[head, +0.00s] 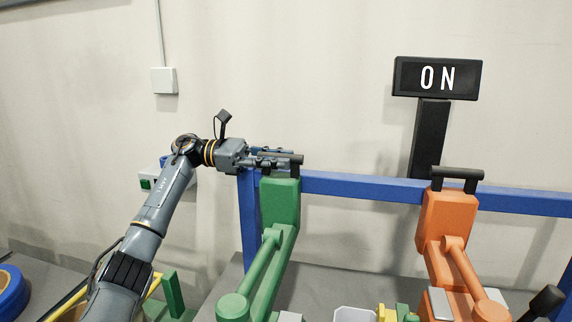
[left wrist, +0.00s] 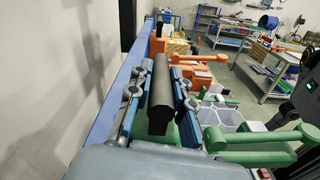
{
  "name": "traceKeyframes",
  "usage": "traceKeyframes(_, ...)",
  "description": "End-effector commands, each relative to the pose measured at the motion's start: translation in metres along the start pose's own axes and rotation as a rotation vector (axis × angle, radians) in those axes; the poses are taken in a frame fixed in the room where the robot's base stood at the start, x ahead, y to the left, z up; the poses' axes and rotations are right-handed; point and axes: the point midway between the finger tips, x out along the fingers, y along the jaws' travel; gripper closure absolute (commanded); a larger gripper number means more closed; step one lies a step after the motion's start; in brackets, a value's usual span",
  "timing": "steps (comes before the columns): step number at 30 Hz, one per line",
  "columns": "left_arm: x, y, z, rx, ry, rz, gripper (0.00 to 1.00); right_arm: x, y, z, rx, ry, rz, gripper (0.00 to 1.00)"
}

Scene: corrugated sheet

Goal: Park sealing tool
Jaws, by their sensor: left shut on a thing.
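A green tool arm (head: 281,205) rises from the bench, its head upright in front of the blue rail. A black bar handle (head: 297,159) tops it. My left gripper (head: 280,161) comes in level from the left and is shut on this handle; in the left wrist view the dark handle (left wrist: 160,90) lies between the two fingers. An orange tool arm (head: 447,222) of like shape stands to the right, with its own black handle (head: 457,174) free. I cannot tell which of the two is the sealing tool. My right gripper is not in view.
A blue rail (head: 350,186) runs behind both tools. A black sign (head: 437,78) reading ON stands on a post at the right. White bins (left wrist: 222,118) lie beside the tools. A green-buttoned box (head: 146,184) is behind my left arm.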

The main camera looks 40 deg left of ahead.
Motion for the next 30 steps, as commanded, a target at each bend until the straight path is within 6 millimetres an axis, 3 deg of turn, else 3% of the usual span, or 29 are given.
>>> traceKeyframes(8, -0.002, 0.001, 0.000, 0.000, 0.005, 0.004, 1.00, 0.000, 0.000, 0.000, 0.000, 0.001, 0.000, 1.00)
traceKeyframes(9, -0.002, 0.001, 0.000, 0.001, 0.005, 0.005, 0.72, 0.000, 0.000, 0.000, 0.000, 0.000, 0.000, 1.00)
traceKeyframes(12, -0.002, 0.001, 0.000, 0.001, 0.005, 0.004, 0.57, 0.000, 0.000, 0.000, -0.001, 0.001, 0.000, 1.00)
traceKeyframes(23, -0.005, 0.001, 0.000, 0.000, 0.003, 0.004, 0.57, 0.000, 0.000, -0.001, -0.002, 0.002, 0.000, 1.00)
traceKeyframes(30, -0.048, 0.001, 0.001, 0.000, 0.003, 0.009, 0.57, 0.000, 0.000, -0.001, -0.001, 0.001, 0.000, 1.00)
